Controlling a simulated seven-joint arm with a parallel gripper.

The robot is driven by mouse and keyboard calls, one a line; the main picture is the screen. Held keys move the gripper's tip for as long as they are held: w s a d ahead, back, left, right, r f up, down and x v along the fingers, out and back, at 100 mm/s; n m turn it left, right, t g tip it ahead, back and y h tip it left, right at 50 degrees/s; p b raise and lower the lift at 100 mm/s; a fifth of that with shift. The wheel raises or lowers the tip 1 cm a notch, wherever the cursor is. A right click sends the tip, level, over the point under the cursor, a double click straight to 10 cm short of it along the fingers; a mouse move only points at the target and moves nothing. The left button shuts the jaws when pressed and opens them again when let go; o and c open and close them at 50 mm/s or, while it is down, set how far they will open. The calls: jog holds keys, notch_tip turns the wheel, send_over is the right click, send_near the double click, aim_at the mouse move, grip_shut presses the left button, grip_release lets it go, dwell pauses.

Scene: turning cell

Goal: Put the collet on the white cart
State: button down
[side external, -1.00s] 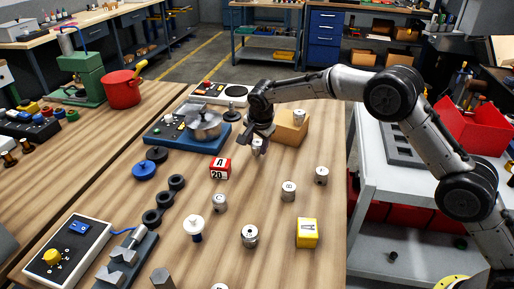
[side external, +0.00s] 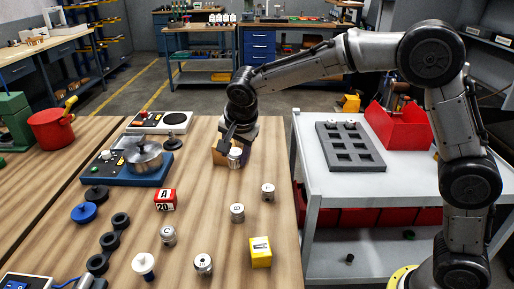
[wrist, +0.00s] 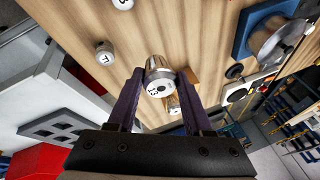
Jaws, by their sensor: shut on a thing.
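My gripper (side external: 236,142) is shut on a silver collet (side external: 235,158), held above the wooden table in front of a small cardboard-coloured box. In the wrist view the collet (wrist: 160,84) sits between the two dark fingers, its pale marked end facing the camera; it looks like "13". The white cart (side external: 307,165) stands to the right of the table, apart from my gripper. Its top also shows at the left of the wrist view (wrist: 75,92).
A grey slotted tray (side external: 350,148) and a red bin (side external: 398,128) occupy part of the cart top; its front left is bare. Several similar metal cylinders, one of them (side external: 237,213), stand on the table. The box (side external: 219,152) is close behind the held collet.

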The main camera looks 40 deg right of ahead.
jog(key=shift+s+r, duration=0.1)
jog(key=shift+s, duration=0.05)
jog(key=shift+s+d+m, duration=0.15)
jog(key=shift+s+m, duration=0.05)
jog(key=shift+m, duration=0.1)
jog(key=s+d+r+m+g+h, duration=0.1)
jog(key=s+d+m, duration=0.2)
jog(key=s+d, duration=0.45)
jog(key=s+d+r+m+g+h, duration=0.1)
jog(key=s+d+m+g, duration=0.3)
jog(key=s, duration=0.7)
jog(key=s+d+m+t, duration=0.1)
jog(key=s+d+m, duration=0.1)
jog(key=s+d, duration=0.6)
send_near(338, 181)
jog(key=shift+s+d+f, duration=0.25)
jog(key=shift+s+d, duration=0.1)
jog(key=shift+d, duration=0.4)
jog(key=shift+w+d+f, duration=0.15)
jog(key=shift+w+f, duration=0.2)
jog(key=shift+f, duration=0.15)
jog(key=shift+w+f, duration=0.1)
jog(key=shift+f, duration=1.45)
